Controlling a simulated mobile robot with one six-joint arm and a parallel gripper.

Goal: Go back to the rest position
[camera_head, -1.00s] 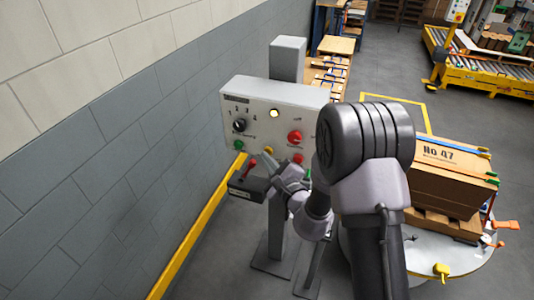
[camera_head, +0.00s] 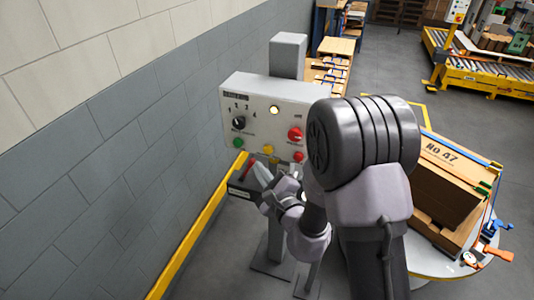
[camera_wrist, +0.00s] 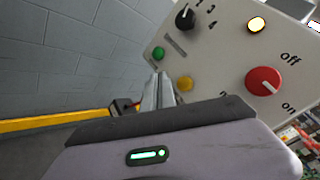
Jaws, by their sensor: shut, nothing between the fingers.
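My gripper (camera_head: 261,172) is in front of the lower part of a grey control panel (camera_head: 255,95), beside a small dark box (camera_head: 240,185). In the wrist view my gripper (camera_wrist: 158,90) has its fingers together with nothing between them. They overlap the panel's lower left edge in the picture; I cannot tell whether they touch anything. The panel carries a black selector knob (camera_wrist: 185,17), a green button (camera_wrist: 158,53), a yellow button (camera_wrist: 185,84), a lit lamp (camera_wrist: 256,25) and a red knob (camera_wrist: 263,81) between "off" and "on". My arm hides the panel's right side.
A brick wall (camera_head: 90,130) with a yellow floor rail (camera_head: 200,232) runs along the left. A strapped carton marked No 47 (camera_head: 445,185) stands on a round turntable (camera_head: 425,262) at right. A roller conveyor (camera_head: 480,68) is at the back right. Grey floor lies between.

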